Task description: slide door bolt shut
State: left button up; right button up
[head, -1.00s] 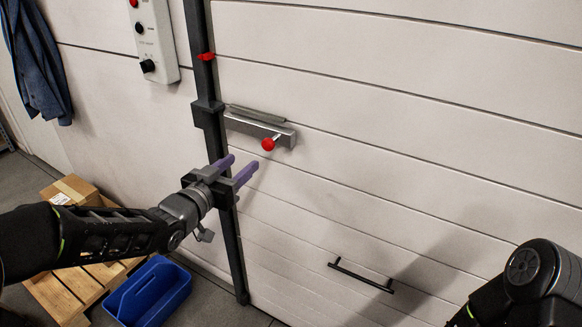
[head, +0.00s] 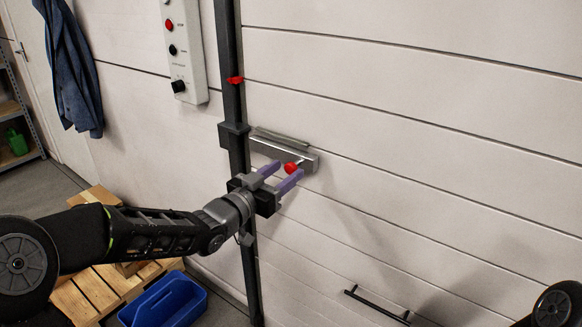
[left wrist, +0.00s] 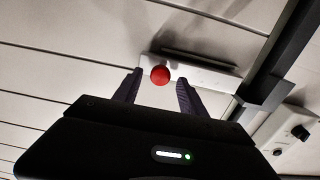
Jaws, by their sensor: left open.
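The door bolt (head: 306,160) is a grey metal bar in a housing on the white panelled door (head: 420,150), with a red ball knob (head: 291,168) on a short stem. A dark bracket (head: 233,135) on the post sits just left of the housing. My left gripper (head: 283,179) is open, its purple fingers pointing at the knob. In the left wrist view the knob (left wrist: 160,75) shows between and beyond the two fingertips. I cannot tell whether either finger touches it. Of my right arm, only a dark part shows at the lower right edge; its gripper is out of view.
A dark vertical post (head: 229,60) with a red tab runs along the door's left edge. A control box (head: 184,50) and a blue coat (head: 70,70) hang left. A blue tote (head: 163,303) and pallet (head: 88,293) lie below. A black handle (head: 377,304) is low on the door.

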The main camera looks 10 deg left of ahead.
aim_at(288, 169)
pick_arm(q)
jog(key=shift+x, duration=1.6)
jog(key=shift+c, duration=0.3)
grip_shut()
